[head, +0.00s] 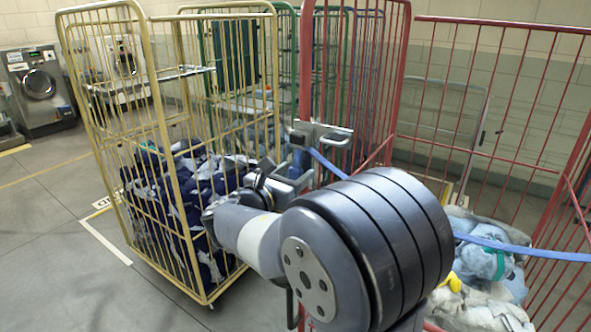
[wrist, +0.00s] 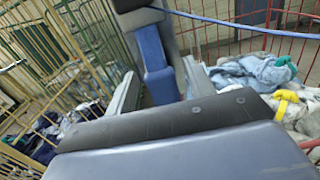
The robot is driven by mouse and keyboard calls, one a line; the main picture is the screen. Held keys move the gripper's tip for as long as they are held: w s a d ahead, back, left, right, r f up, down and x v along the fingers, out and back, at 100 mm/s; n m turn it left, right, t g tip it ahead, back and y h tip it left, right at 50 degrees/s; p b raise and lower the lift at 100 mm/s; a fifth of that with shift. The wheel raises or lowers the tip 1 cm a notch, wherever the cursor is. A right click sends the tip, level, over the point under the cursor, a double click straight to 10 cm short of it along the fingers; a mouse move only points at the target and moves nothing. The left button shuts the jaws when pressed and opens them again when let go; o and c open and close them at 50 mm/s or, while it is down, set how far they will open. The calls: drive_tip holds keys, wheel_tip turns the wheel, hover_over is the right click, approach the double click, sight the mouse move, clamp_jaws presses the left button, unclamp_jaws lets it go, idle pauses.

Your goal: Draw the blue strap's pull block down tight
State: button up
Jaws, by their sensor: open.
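The blue strap (head: 480,241) runs across the red cage, passes behind my arm and reaches a grey fitting (head: 325,134) on the red post. In the wrist view the strap (wrist: 235,22) leaves the top of the fitting (wrist: 138,20) to the right. My gripper (head: 287,178) is at the post, just below the fitting. In the wrist view its open fingers (wrist: 160,80) stand either side of the pull block. I cannot tell whether they touch it; its lower end is hidden.
The red cage (head: 495,22) holds pale laundry (head: 490,272) with a yellow piece (head: 450,282). A yellow cage (head: 163,95) with dark blue and white laundry (head: 180,195) stands close left of my gripper. Green cages (head: 205,80) stand behind. The floor at left is clear.

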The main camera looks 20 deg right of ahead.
drive_tip(key=shift+w+d, duration=0.2)
drive_tip(key=shift+d, duration=0.15)
drive_tip(key=shift+c, duration=0.2)
clamp_jaws()
